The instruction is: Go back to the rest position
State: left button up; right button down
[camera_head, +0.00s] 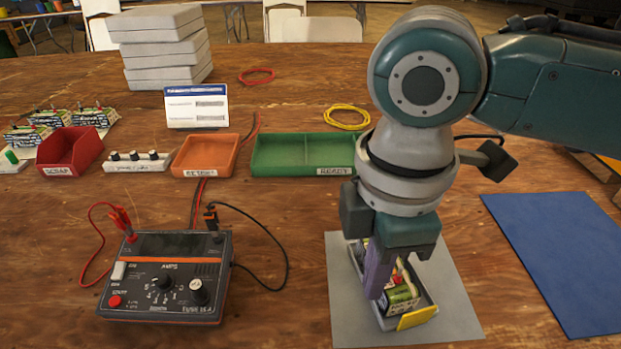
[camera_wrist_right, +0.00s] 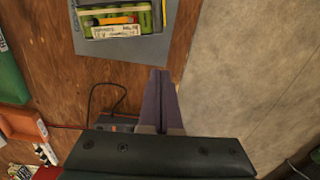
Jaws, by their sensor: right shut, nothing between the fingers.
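My right gripper (camera_head: 378,288) hangs over the grey mat (camera_head: 452,290), with its purple fingers pointing down. It is shut and empty, and its fingers also show pressed together in the right wrist view (camera_wrist_right: 160,78). In the head view it stands in front of a battery pack (camera_head: 402,295) with a yellow tab, hiding part of it. In the wrist view the pack (camera_wrist_right: 117,22) lies on the mat (camera_wrist_right: 150,48), apart from the fingers. My left gripper is in neither view.
A charger box (camera_head: 165,275) with red and black leads stands left of the mat. Behind are a red scrap bin (camera_head: 70,150), an orange bin (camera_head: 205,155) and a green ready tray (camera_head: 280,155). A blue mat (camera_head: 560,255) lies bare at right.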

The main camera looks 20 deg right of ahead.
jog(key=s+a+r+m+t+y+p, duration=0.25)
jog(key=s+a+r+m+p, duration=0.25)
jog(key=s+a+r+p, duration=0.35)
jog(key=s+d+r+m+t+h+p, duration=0.1)
jog(key=s+d+r+m+p, duration=0.1)
jog(key=d+r+m+p, duration=0.4)
jog(key=s+d+r+m+h+p, duration=0.1)
jog(key=s+d+r+m, duration=0.2)
jog(key=d, duration=0.4)
notch_tip(320, 180, up, 36)
jog(key=p, duration=3.6)
jog(key=shift+w+r, duration=0.2)
jog(key=shift+w, duration=0.15)
